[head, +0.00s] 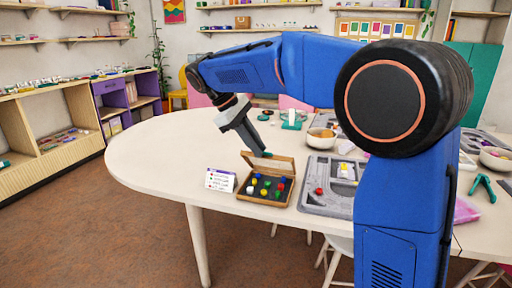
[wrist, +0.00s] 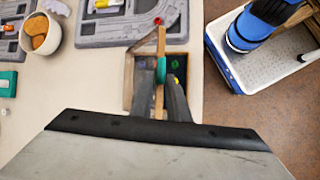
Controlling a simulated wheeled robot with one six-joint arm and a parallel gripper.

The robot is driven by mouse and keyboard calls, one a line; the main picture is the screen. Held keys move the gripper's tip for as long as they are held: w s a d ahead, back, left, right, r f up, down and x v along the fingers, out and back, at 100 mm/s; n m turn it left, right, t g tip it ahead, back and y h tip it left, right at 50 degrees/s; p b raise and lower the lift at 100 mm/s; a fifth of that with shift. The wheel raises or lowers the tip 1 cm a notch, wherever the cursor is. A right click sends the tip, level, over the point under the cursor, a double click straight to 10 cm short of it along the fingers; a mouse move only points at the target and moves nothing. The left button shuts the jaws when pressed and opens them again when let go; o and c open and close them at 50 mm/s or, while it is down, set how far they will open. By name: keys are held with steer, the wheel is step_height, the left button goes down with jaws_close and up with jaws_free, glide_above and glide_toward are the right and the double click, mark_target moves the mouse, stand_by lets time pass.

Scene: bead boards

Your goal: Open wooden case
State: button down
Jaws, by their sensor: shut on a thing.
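The wooden case (head: 241,195) stands near the front edge of the white table. Its lid (head: 273,163) is raised, and several coloured beads show inside. My gripper (head: 263,153) is at the top edge of the lid, shut on it. In the wrist view, the lid (wrist: 160,42) appears as a thin upright strip between my fingers (wrist: 165,85). A small teal piece shows at the grip; I cannot tell whether it belongs to the lid. The case (wrist: 177,62) is partly hidden behind the lid and fingers there.
A bowl (head: 321,138) and a teal object (head: 291,122) are farther back. The table's left part is clear.

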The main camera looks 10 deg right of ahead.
steer(key=shift+w+d+r+n+g+y, duration=0.15)
steer(key=shift+w+d+r+g, duration=0.15)
steer(key=shift+w, duration=0.15)
steer(key=shift+w+d+r+n+g+y, duration=0.1)
steer(key=shift+w+d+r+g+y, duration=0.15)
steer(key=shift+w+r, duration=0.15)
steer(key=shift+w+d+r+n+g+y, duration=0.1)
steer(key=shift+w+d+r+g, duration=0.15)
steer(key=shift+w, duration=0.25)
